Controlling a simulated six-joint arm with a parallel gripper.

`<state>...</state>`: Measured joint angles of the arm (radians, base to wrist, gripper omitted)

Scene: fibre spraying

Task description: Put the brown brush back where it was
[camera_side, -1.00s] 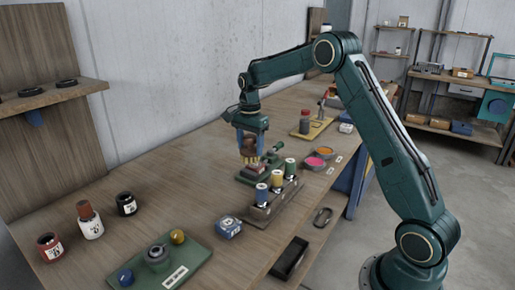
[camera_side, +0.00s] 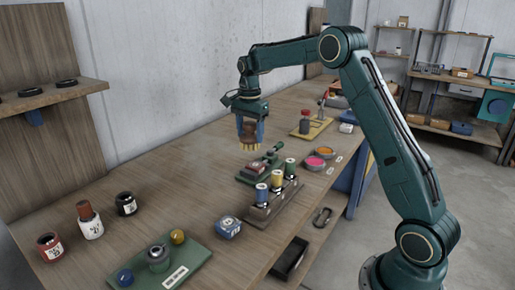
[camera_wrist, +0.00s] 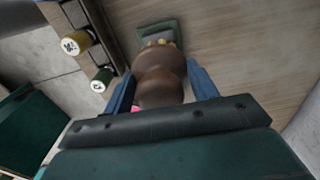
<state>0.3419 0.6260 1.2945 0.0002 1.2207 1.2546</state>
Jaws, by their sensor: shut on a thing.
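The brown brush (camera_side: 249,130) is in my gripper (camera_side: 249,137), with its pale bristles pointing down. The gripper's blue fingers are on both sides of the brown handle. The brush is in the air above the table, apart from the green stand below it. In the wrist view the brown brush (camera_wrist: 158,78) fills the space between the fingers of my gripper (camera_wrist: 162,85). A green base (camera_wrist: 160,30) shows beyond the bristles. In the side view the green stand (camera_side: 258,170) sits below and slightly right of the brush.
A wooden rack with spools (camera_side: 272,205) stands just in front of the green stand. Pink and orange dishes (camera_side: 316,162) are to the right. The table left of the brush is clear.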

